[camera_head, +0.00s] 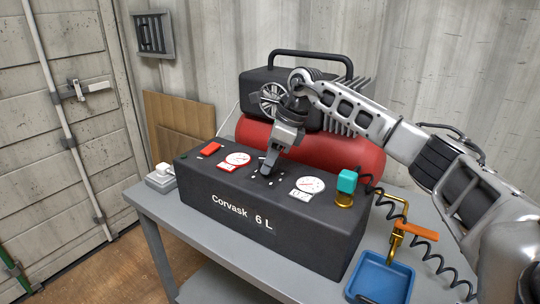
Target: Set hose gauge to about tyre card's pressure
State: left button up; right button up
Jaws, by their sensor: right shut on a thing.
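The black compressor box (250,218) marked "Corvask 6 L" stands on the grey table. On its top are a left gauge with a red label (237,159) and a right gauge with a white label (311,185); their needles are too small to read. My right gripper (268,169) points down between the gauges and is shut on a small control knob, which its fingers hide. White marks show on the panel around the fingertips. A red switch (211,148) lies at the left of the panel. I cannot make out a tyre card. My left gripper is not in view.
A teal cap on a brass fitting (347,182) stands at the panel's right end. A coiled black hose (429,258), an orange-handled brass piece (416,230) and a blue tray (357,290) are at right. Behind is a red tank (345,150). A small white device (160,177) sits at left.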

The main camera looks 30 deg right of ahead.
jog(key=m+t+h, duration=0.1)
jog(key=m, duration=0.3)
jog(key=shift+a+m+p, duration=0.15)
jog(key=shift+m+p, duration=0.15)
jog(key=m+h, duration=0.1)
jog(key=m, duration=0.1)
jog(key=m+h, duration=0.1)
jog(key=m, duration=0.1)
jog(key=shift+a+m+t, duration=0.1)
jog(key=shift+m+t, duration=0.2)
jog(key=m+h, duration=0.2)
jog(key=m, duration=0.3)
jog(key=shift+a+b, duration=0.1)
jog(key=shift+b, duration=0.3)
jog(key=shift+m+g+h, duration=0.6)
jog(key=shift+m+h, duration=0.2)
jog(key=shift+m, duration=1.3)
jog(key=o, duration=1)
jog(key=shift+r, duration=0.1)
